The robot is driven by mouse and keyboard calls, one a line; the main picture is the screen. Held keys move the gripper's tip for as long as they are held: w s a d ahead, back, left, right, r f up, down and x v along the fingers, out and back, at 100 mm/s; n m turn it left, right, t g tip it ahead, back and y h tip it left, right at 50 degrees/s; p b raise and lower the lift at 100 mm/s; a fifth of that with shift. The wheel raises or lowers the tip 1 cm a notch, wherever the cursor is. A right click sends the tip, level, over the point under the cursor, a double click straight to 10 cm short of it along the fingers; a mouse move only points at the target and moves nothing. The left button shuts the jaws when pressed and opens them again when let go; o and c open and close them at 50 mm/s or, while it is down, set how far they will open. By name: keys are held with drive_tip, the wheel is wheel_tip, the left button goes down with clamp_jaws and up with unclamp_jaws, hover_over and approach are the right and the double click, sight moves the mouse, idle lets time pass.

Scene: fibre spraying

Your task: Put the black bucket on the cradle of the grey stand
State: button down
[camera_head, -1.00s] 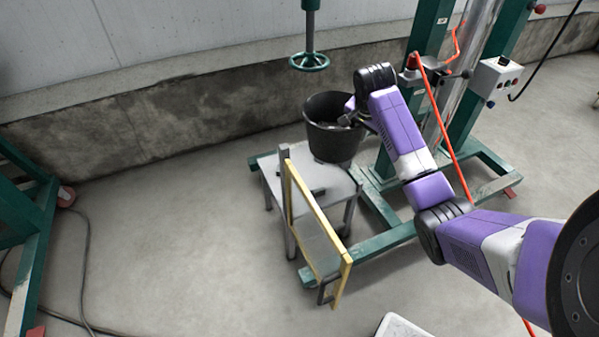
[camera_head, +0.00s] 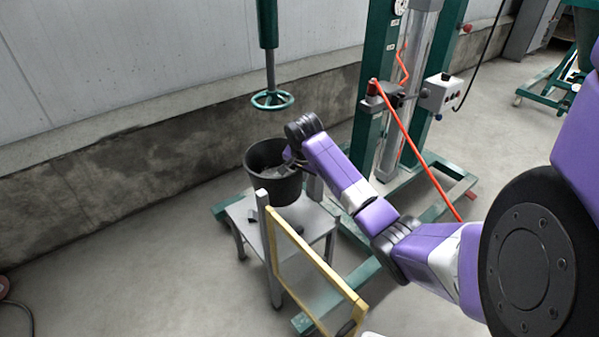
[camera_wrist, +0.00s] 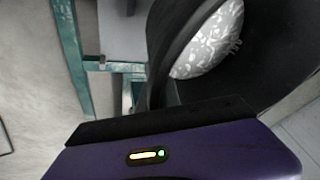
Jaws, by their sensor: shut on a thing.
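The black bucket (camera_head: 262,185) is upright in the head view, over the top of the grey stand (camera_head: 310,228). The stand has short grey uprights, one in front of the bucket (camera_head: 263,208) and one at its right. I cannot tell whether the bucket rests on the cradle or hangs just above it; its underside is hidden. My gripper (camera_head: 291,156) is shut on the bucket's right rim side; its fingers are mostly hidden. In the wrist view the bucket's dark inside (camera_wrist: 275,75) fills the right, with a pale patterned round thing (camera_wrist: 210,42) in it.
A yellow-edged frame (camera_head: 315,268) stands in front of the grey stand. A green handwheel (camera_head: 272,100) hangs above the bucket. A green press frame (camera_head: 370,110) with a red hose (camera_head: 420,160) stands behind my arm.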

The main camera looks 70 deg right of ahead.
wheel_tip(320, 180, down, 13)
drive_tip(key=b, duration=0.4)
drive_tip(key=shift+d+r+b, duration=0.1)
drive_tip(key=shift+b, duration=0.2)
drive_tip(key=c, duration=2)
unclamp_jaws()
drive_tip(key=shift+f, duration=0.2)
drive_tip(key=o, duration=0.4)
drive_tip(key=shift+o, duration=0.2)
drive_tip(key=shift+r, duration=0.1)
drive_tip(key=p+v, duration=0.5)
drive_tip(key=v, duration=0.7)
